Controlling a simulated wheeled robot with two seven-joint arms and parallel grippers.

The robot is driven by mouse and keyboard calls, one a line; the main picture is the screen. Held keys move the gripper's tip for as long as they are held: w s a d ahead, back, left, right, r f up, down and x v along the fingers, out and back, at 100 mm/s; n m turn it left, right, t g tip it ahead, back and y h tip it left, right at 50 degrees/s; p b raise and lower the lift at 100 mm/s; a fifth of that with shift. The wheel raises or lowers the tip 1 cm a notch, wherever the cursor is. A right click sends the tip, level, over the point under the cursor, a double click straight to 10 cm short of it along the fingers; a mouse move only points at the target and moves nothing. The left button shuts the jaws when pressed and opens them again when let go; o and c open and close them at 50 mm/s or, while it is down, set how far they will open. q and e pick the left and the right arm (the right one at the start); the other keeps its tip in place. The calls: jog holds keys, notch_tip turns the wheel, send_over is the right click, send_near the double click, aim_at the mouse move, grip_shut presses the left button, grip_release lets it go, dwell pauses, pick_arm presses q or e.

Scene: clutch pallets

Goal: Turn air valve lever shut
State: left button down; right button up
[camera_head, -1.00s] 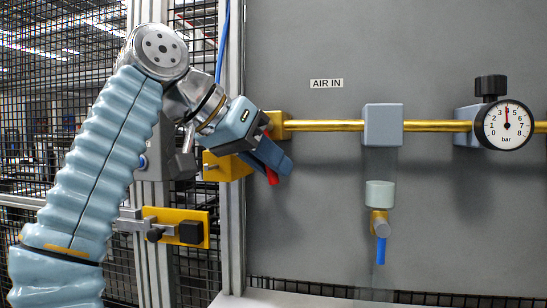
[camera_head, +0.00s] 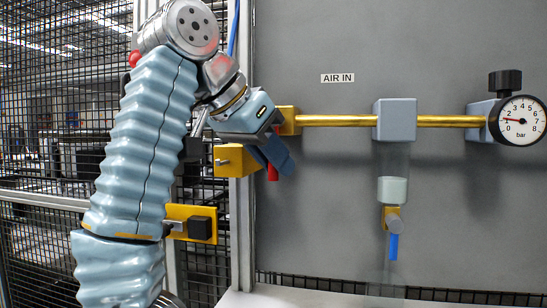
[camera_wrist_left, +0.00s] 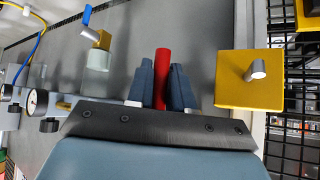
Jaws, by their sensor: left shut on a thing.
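The red air valve lever (camera_head: 273,172) hangs down below the brass valve body (camera_head: 289,120), at the left end of the brass pipe under the "AIR IN" label. My left gripper (camera_head: 276,158) is shut on the lever; its dark blue fingers hide most of it in the head view. In the left wrist view the lever (camera_wrist_left: 162,77) stands between the two fingers (camera_wrist_left: 161,84). The pressure gauge (camera_head: 521,120) on the right has its red needle pointing left, near the low end of the scale. My right gripper is not in view.
A yellow block (camera_head: 232,160) sits close to the left of my fingers; it also shows in the left wrist view (camera_wrist_left: 240,95). A grey filter block (camera_head: 395,120) and a clear bowl with a blue-ended drain (camera_head: 393,222) stand to the right. The panel between is clear.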

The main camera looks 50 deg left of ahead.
pick_arm(q)
jog(key=shift+f, duration=0.2)
jog(key=c, duration=1.1)
grip_release()
jog(key=shift+r, duration=0.1)
